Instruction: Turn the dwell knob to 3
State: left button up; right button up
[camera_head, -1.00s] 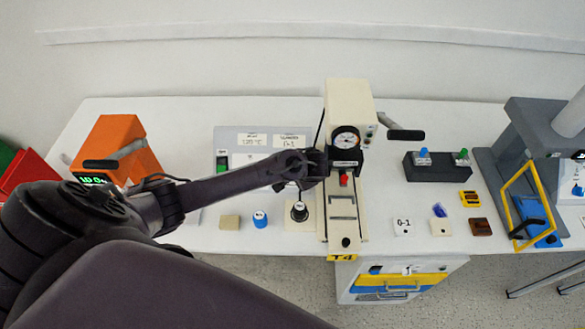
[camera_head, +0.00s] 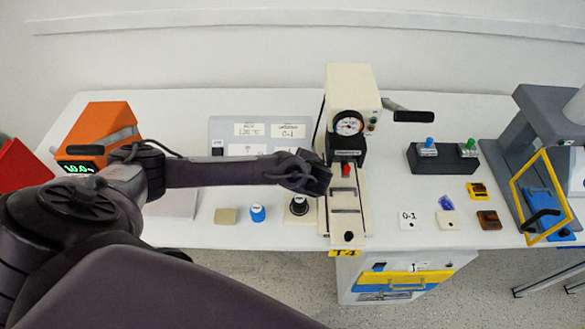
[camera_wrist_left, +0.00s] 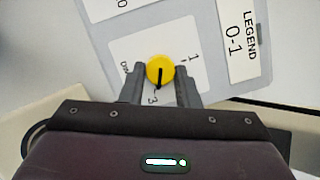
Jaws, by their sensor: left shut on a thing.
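The dwell knob (camera_wrist_left: 160,68) is a round yellow knob with a black pointer line, on a white plate in the left wrist view. Its pointer faces down in the picture, towards the printed 3 (camera_wrist_left: 153,98); a 1 is printed up and to the right. Part of the plate's lettering is covered. My left gripper (camera_wrist_left: 160,78) has one finger on each side of the knob and is shut on it. In the head view my left gripper (camera_head: 316,174) is at the lower right of the grey label panel (camera_head: 218,128); the knob is hidden there. My right gripper is not in view.
A cream press with a dial gauge (camera_head: 349,123) stands close right of my left gripper. A black knob (camera_head: 299,205), a blue knob (camera_head: 257,213) and a beige block (camera_head: 226,216) sit in front of the arm. An orange box (camera_head: 104,125) is at left.

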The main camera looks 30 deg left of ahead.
pick_arm(q)
jog(key=shift+m+t+b, duration=0.3)
jog(key=shift+m+b, duration=0.2)
jog(key=shift+m, duration=0.2)
jog(key=o, duration=1)
jog(key=shift+s, duration=0.1)
jog(key=shift+c, duration=0.2)
jog(key=v, duration=0.7)
jog(key=shift+s+d+r, duration=0.2)
jog(key=shift+d, duration=0.1)
